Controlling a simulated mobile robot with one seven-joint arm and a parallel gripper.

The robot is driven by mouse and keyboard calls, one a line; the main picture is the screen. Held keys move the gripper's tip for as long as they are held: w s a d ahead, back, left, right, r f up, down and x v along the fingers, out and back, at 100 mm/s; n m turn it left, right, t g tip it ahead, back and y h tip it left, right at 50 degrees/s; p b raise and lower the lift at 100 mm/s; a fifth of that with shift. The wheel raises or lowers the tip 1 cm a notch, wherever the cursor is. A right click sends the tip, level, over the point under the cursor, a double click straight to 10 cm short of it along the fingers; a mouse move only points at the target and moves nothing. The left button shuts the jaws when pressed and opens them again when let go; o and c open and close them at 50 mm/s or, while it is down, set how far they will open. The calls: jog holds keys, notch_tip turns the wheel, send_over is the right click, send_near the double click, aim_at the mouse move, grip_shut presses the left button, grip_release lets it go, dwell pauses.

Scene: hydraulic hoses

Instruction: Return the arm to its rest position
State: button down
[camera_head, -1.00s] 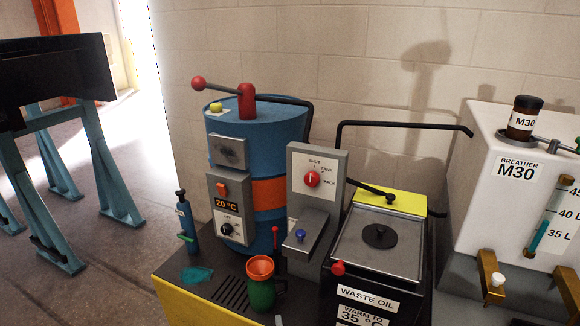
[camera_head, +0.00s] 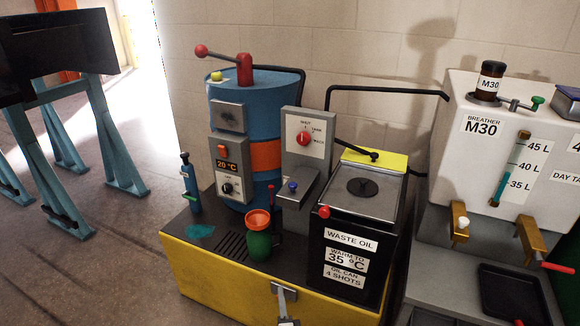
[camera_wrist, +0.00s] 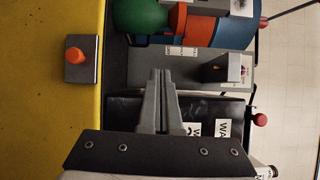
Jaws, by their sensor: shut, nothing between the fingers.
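My gripper (camera_wrist: 160,74) shows in the wrist view with its two grey fingers together and nothing between them. The fingers appear in front of the black waste oil box (camera_wrist: 217,108), whose labels are partly hidden by my gripper. I cannot tell the gap between them. The rest of my arm is not clearly seen in the head view. There the waste oil box (camera_head: 345,273) stands at the right end of a yellow-fronted bench (camera_head: 215,285).
A blue drum (camera_head: 283,103), an orange-topped green can (camera_head: 258,244) and a small blue bottle (camera_head: 190,185) stand on the bench. A white M30 tank (camera_head: 465,165) is at the right. A blue-legged stand (camera_head: 95,150) is at the left, with open floor between.

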jog(key=w+d+r+m+g+h, duration=0.2)
jog(key=d+r+m+h, duration=0.8)
jog(key=r+m+h, duration=0.6)
jog(key=s+d+r+m+g+y, duration=0.3)
jog(key=s+d+r+m+g, duration=1.2)
jog(key=m, duration=0.9)
jog(key=s+a+r+m+t+y, duration=0.5)
jog(key=s+a+r+m+y, duration=0.3)
jog(key=s+r+m+y, duration=0.5)
notch_tip(320, 180, up, 15)
jog(key=w+m+h+p, duration=0.1)
jog(key=m+h+p, duration=0.1)
jog(key=p, duration=1.3)
jog(key=shift+a+h+p, duration=0.2)
jog(key=shift+h+p, duration=0.1)
jog(key=shift+p, duration=0.05)
